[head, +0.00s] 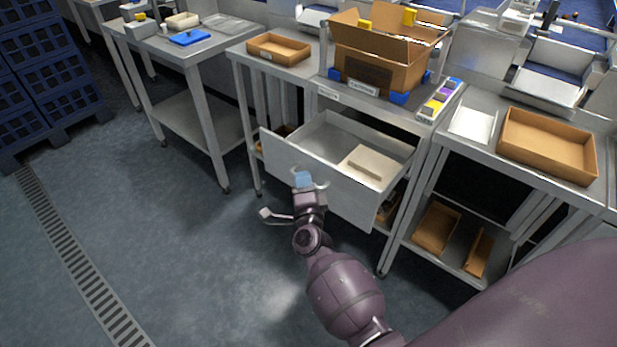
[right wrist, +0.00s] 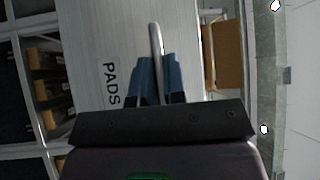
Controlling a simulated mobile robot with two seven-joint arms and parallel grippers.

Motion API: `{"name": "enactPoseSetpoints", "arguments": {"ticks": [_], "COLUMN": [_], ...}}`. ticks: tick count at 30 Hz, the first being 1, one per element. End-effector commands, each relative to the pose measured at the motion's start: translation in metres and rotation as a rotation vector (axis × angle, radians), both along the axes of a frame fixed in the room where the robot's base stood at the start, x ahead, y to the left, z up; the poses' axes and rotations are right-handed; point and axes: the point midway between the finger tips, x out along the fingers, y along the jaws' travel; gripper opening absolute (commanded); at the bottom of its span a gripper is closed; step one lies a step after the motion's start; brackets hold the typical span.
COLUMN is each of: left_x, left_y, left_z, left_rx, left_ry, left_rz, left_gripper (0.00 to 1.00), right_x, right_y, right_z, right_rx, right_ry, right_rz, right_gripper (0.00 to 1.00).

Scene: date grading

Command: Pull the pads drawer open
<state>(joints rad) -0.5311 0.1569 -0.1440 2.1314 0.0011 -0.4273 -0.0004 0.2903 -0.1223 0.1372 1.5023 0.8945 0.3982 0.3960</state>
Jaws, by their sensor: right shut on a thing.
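The pads drawer (head: 318,186) stands pulled out from under the middle steel table in the head view. A pale flat stack (head: 367,165) lies inside it, toward the right. Its front fills much of the right wrist view, with the word PADS (right wrist: 112,84) on it. My right gripper (head: 304,181) is at the drawer front, its blue fingertips on either side of the metal handle (right wrist: 156,45). It is shut on the handle. My left gripper is not in view.
An open cardboard box (head: 385,68) on blue supports and a shallow brown tray (head: 278,48) stand on the middle table (head: 314,76). Another brown tray (head: 546,146) is on the right table. Blue crates (head: 45,70) stand at far left. The floor before the drawer is clear.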

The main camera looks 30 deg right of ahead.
Motion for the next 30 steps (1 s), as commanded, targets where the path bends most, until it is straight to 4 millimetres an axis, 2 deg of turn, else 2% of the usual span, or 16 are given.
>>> {"name": "enactPoseSetpoints", "arguments": {"ticks": [9,10,14,15,24,30], "left_x": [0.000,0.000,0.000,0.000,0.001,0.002], "left_y": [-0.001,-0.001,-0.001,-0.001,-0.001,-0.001], "left_z": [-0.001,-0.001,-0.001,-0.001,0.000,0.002], "left_rx": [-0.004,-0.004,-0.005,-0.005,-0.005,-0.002], "left_ry": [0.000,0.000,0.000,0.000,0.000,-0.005], "left_rz": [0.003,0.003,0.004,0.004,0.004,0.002], "left_gripper": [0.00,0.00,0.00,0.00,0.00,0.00], "right_x": [0.000,0.000,0.000,0.000,-0.002,-0.022], "right_y": [0.001,0.001,0.000,0.000,0.001,0.008], "right_z": [0.000,0.000,0.000,0.000,-0.001,-0.003], "right_rx": [0.000,0.000,0.000,0.000,0.000,0.001], "right_ry": [0.000,0.000,0.000,0.000,0.001,0.002], "right_rz": [0.001,0.001,0.000,0.000,0.000,-0.001], "right_gripper": [0.00,0.15,0.35,0.37,0.37,0.37]}}
